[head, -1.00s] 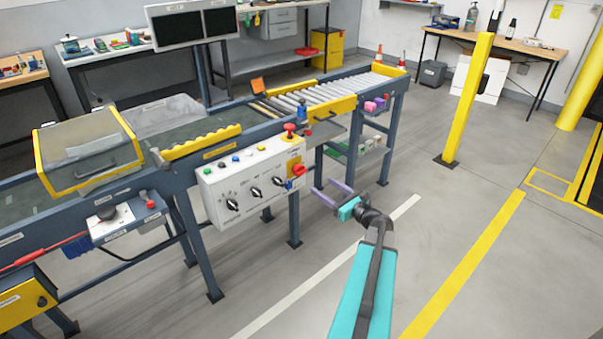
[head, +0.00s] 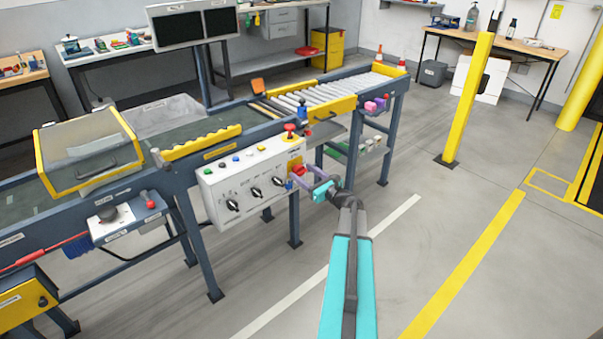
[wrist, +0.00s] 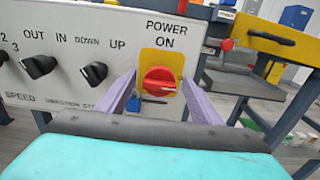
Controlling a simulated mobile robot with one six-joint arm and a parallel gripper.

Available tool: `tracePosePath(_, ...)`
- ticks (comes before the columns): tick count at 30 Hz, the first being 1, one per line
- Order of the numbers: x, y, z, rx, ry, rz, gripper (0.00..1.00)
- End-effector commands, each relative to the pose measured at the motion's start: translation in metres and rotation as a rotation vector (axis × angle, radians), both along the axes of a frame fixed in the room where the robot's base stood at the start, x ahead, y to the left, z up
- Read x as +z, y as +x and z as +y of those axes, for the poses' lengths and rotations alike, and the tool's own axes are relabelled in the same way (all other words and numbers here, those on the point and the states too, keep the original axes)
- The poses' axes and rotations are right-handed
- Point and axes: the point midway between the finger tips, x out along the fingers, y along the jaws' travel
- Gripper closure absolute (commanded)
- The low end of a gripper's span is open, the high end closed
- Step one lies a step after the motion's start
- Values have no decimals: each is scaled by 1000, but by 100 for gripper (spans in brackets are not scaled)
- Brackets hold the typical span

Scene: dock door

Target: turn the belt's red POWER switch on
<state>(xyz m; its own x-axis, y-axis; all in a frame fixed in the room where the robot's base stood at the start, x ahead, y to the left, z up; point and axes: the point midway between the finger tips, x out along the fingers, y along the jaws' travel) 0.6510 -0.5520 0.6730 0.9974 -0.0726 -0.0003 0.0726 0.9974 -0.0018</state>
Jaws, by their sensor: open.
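The red POWER switch (wrist: 159,81) is a round knob on a yellow plate (wrist: 160,60) at the right end of the white control panel (wrist: 101,40). The words POWER and ON stand above it. My gripper (wrist: 158,92) is open, one purple finger on each side of the knob in the wrist view. Whether the fingers touch the knob, I cannot tell. A blue part (wrist: 149,106) sits just below the knob.
Black knobs (wrist: 96,73) sit left of the switch on the panel. A red mushroom button (head: 290,128) stands above the panel's right end. A blue conveyor leg (head: 294,220) is below. The floor to the right is clear up to a yellow post (head: 468,100).

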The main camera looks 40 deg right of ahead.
Motion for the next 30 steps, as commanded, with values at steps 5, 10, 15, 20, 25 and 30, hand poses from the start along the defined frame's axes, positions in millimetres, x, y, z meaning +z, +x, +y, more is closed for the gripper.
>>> tracePosePath(5,0,11,-1,0,0,0,41)
tracePosePath(10,0,13,-1,-1,0,0,41)
tracePosePath(15,0,13,-1,-1,0,0,41)
tracePosePath(20,0,13,-1,0,0,0,66)
tracePosePath(25,0,13,-1,0,0,0,82)
tracePosePath(30,0,13,-1,0,-9,1,82)
